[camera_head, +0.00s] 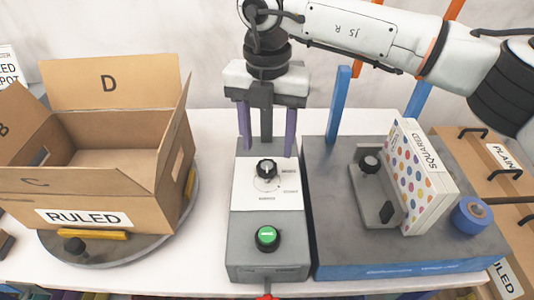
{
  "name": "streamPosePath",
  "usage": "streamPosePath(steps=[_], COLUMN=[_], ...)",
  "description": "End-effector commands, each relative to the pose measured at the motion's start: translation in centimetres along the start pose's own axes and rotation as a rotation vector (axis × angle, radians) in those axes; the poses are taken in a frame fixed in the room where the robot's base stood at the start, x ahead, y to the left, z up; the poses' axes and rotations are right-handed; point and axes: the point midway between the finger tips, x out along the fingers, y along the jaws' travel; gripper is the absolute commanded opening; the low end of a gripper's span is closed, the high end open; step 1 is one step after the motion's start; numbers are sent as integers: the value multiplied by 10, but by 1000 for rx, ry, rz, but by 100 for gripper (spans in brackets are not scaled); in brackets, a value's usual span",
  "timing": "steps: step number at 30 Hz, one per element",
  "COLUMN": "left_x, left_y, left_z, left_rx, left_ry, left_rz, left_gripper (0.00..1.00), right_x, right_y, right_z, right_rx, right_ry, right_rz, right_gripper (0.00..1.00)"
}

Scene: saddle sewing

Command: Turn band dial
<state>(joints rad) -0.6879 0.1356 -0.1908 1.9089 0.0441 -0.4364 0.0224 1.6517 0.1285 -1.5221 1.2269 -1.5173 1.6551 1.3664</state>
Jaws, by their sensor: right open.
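The band dial (266,168) is a black knob with a white pointer mark on the white panel of a grey control box (267,250). My left gripper is not in view.
An open cardboard box marked RULED (85,217) stands on a round turntable (125,255) at left. At right, a grey and blue platform (340,215) holds a dotted SQUARED pack (412,180) against a bracket. Blue posts (339,105) rise behind it. Drawers (480,150) stand far right.

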Motion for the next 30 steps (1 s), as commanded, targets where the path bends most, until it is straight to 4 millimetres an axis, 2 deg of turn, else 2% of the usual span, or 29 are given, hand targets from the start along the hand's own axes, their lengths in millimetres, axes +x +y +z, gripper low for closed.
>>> streamPosePath(steps=[3,9,20,28,30], left_x=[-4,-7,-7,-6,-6], left_y=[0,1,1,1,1], left_z=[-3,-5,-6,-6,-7], left_rx=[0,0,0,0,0], left_ry=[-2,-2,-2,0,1], left_rz=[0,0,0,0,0], left_gripper=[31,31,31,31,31], right_x=[22,46,54,53,53], right_y=[0,0,1,1,1], right_z=[-1,-1,-1,-1,-1], right_rx=[-1,-2,-2,-2,-3], right_ry=[4,2,2,2,2], right_rz=[-1,1,2,2,2], right_gripper=[52,52,52,11,11])
